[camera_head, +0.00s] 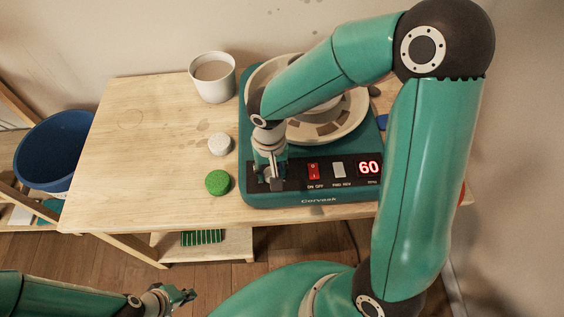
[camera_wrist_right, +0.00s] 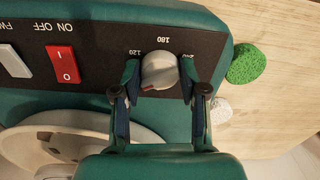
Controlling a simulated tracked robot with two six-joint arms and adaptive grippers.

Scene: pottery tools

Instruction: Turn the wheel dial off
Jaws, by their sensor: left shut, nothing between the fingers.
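The grey wheel dial (camera_wrist_right: 160,71) sits on the black control panel of the teal pottery wheel (camera_head: 262,201), with 120, 180 and 240 marked around it in the right wrist view. My right gripper (camera_wrist_right: 159,78) is open, its two fingers on either side of the dial, with a small gap showing at each side. In the head view the right gripper (camera_head: 272,180) points down over the panel's left end and hides most of the dial. The red display (camera_head: 369,168) reads 60. My left gripper (camera_head: 187,295) is shut and empty, low in front of the table.
A red on/off switch (camera_head: 313,171) and a white switch (camera_head: 338,170) sit right of the dial. A green sponge (camera_head: 218,182), a whitish round piece (camera_head: 220,144) and a white cup (camera_head: 212,78) stand left of the wheel. The wooden table's left part (camera_head: 130,150) is clear.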

